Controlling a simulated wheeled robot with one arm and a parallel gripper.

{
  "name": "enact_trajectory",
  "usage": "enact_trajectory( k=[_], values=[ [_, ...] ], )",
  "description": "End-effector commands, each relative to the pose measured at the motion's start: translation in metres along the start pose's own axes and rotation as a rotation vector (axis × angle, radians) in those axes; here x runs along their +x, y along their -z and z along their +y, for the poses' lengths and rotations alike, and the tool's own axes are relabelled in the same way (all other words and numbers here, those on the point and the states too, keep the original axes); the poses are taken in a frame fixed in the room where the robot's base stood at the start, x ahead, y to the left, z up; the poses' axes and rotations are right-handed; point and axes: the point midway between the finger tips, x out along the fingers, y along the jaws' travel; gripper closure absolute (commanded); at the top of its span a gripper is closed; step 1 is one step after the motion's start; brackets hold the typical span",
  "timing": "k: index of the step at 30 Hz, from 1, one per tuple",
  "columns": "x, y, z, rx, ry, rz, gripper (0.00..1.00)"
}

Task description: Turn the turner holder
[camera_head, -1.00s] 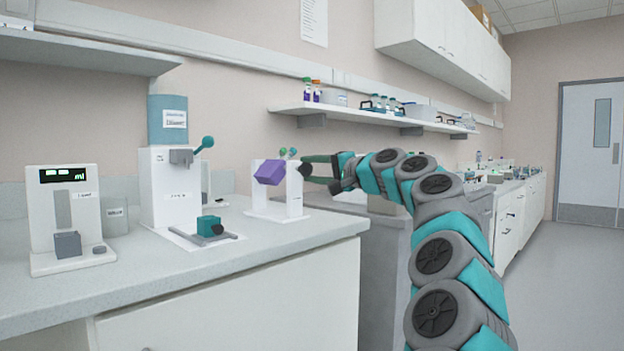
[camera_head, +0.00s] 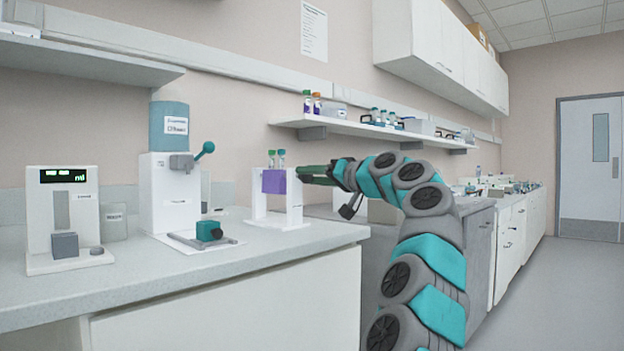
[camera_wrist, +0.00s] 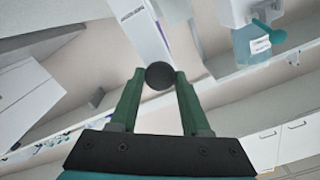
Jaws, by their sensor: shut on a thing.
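The purple turner holder (camera_head: 274,182) sits level between the posts of a white stand (camera_head: 293,208) near the right end of the counter. Two capped tubes (camera_head: 281,157) stand upright in it. My gripper (camera_head: 303,173) reaches in from the right at the stand's right side. In the wrist view, its green fingers are shut on a dark round knob (camera_wrist: 159,76), with a white part of the stand (camera_wrist: 147,35) behind it. The purple holder does not show clearly in the wrist view, and the knob is hidden in the head view.
A white dispenser with a blue bottle (camera_head: 169,127) and a teal lever (camera_head: 205,150) stands left of the stand. A small teal block device (camera_head: 208,231) lies in front of it. A white display unit (camera_head: 64,220) is far left. The counter front (camera_head: 130,285) is clear.

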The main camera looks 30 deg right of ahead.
Motion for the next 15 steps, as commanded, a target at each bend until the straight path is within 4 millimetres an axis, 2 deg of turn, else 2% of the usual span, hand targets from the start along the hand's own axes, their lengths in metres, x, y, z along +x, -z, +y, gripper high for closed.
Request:
enact_trajectory(
  k=[15],
  values=[
    [0.001, -0.0019, 0.0003, -0.05, 0.0, -0.004, 1.0]
  ],
)
